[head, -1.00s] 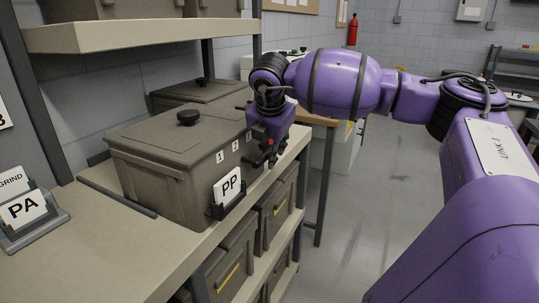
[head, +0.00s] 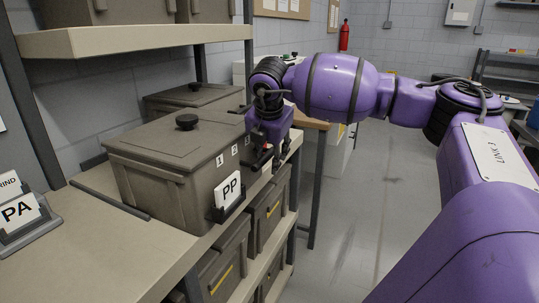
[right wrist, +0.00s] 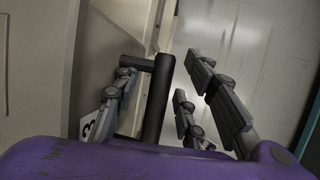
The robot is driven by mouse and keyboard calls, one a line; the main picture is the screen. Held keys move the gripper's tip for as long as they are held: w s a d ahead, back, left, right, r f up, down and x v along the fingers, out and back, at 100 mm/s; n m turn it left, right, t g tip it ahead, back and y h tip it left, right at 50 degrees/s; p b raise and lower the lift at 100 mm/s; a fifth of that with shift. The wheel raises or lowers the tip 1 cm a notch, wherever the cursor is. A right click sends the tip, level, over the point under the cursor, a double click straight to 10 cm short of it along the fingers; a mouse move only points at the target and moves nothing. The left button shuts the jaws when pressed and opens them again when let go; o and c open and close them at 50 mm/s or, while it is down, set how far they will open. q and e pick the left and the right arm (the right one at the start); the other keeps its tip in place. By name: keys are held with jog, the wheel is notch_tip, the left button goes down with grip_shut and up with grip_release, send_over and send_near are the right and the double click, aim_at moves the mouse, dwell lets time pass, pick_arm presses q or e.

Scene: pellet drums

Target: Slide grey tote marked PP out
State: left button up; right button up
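The grey tote marked PP (head: 160,178) sits on the shelf counter, with a lid and a round black knob on top. Its PP card (head: 228,190) stands in a black holder at its front edge. My right gripper (head: 272,158) is beside the tote's right front end, where small number labels show. In the right wrist view, a black bar handle (right wrist: 157,100) stands off the tote wall (right wrist: 40,60). The open fingers of my right gripper (right wrist: 160,108) lie on both sides of the handle, with a gap visible on the right. My left gripper is out of view.
Another grey tote (head: 195,97) stands behind. More totes (head: 266,212) fill the shelf below, and a shelf (head: 130,40) hangs above. A PA card holder (head: 28,222) stands at left. Open floor (head: 345,230) lies to the right.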

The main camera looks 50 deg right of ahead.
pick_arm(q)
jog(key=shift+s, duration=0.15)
pick_arm(e)
jog(key=v, duration=1.2)
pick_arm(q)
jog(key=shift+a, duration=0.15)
pick_arm(e)
jog(key=shift+f, duration=0.1)
